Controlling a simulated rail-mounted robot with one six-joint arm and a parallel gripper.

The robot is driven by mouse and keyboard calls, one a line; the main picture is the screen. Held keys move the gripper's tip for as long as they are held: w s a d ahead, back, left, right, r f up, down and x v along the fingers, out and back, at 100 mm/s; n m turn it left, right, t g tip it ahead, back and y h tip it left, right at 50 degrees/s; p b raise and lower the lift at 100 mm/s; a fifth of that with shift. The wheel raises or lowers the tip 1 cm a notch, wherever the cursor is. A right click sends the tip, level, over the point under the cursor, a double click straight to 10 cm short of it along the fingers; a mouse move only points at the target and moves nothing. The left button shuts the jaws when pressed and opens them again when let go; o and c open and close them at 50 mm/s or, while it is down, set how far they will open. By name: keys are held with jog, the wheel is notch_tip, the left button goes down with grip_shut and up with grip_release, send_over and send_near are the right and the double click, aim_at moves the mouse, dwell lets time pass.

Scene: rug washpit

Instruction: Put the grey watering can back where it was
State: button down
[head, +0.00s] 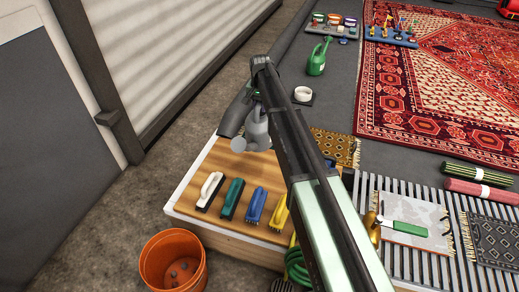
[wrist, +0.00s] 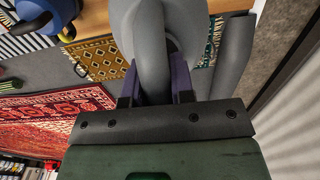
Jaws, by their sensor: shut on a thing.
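The grey watering can (head: 257,130) is in my gripper, above the far end of the wooden bench top in the head view. Its round spout head points to the left and toward the camera. In the wrist view, the can's grey handle (wrist: 152,50) stands between the two dark fingers of my gripper (wrist: 157,84), which is shut on it. My arm covers part of the can in the head view. I cannot tell whether the can's base touches anything.
Several brushes, including a white one (head: 210,190) and a blue one (head: 255,205), lie on the bench top. A dark grey roll (head: 236,113) is close beside the can. An orange bucket (head: 173,262) stands in front.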

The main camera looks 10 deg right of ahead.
notch_tip(320, 180, down, 16)
jog(key=b, duration=1.4)
jog(key=shift+f, duration=0.25)
jog(key=shift+r, duration=0.25)
jog(key=shift+f, duration=0.2)
jog(key=c, duration=1)
grip_release()
jog(key=shift+r, duration=0.1)
notch_tip(320, 180, up, 13)
jog(key=p, duration=1.2)
jog(key=shift+a+f, duration=0.1)
jog(key=shift+f, duration=0.2)
jog(key=s+n, duration=0.6)
jog(key=s, duration=3.1)
jog(key=r+p, duration=2.9)
jog(key=shift+d, duration=0.25)
